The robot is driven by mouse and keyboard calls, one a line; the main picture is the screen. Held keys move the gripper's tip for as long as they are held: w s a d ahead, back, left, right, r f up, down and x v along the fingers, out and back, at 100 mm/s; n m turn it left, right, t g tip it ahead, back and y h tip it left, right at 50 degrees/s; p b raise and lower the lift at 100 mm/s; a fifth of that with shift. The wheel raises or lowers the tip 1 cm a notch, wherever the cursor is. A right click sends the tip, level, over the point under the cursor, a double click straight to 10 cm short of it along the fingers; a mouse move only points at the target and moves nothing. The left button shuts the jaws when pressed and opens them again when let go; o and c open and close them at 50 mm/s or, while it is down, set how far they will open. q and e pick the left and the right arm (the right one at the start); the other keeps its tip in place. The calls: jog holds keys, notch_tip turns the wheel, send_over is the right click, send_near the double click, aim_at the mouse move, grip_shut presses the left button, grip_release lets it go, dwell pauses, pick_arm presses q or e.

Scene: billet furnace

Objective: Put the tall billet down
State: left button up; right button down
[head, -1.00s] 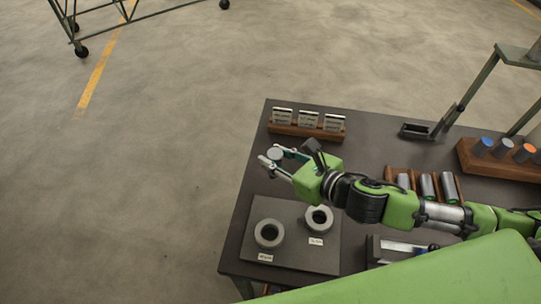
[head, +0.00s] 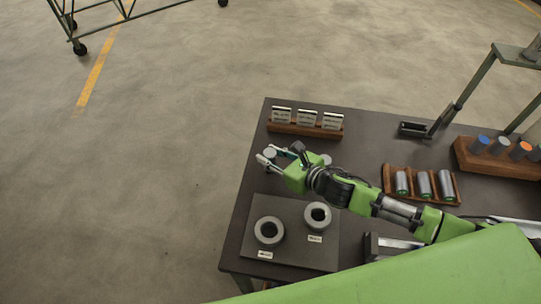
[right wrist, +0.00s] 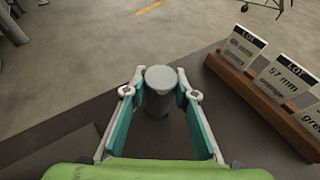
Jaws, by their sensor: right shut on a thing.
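My right gripper (head: 268,158) is over the left part of the dark table (head: 360,135), shut on a grey cylindrical billet. The billet top (head: 269,153) shows between the fingertips. In the right wrist view the billet (right wrist: 160,92) stands upright between the two teal-padded fingers (right wrist: 160,100). Its lower end is hard to make out, so I cannot tell whether it touches the table. My left gripper is not in view.
A wooden holder (head: 305,129) with three lot cards stands behind the gripper. Two grey rings (head: 269,231) (head: 317,215) sit on a plate in front. A rack (head: 423,186) of three billets and a rack (head: 500,160) of colour-topped cylinders are to the right. The table's left edge is close.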

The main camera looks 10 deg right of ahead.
jog(key=shift+w, duration=0.1)
jog(key=shift+f, duration=0.15)
jog(key=c, duration=1.6)
grip_release()
jog(key=shift+f, duration=0.15)
jog(key=shift+c, duration=0.2)
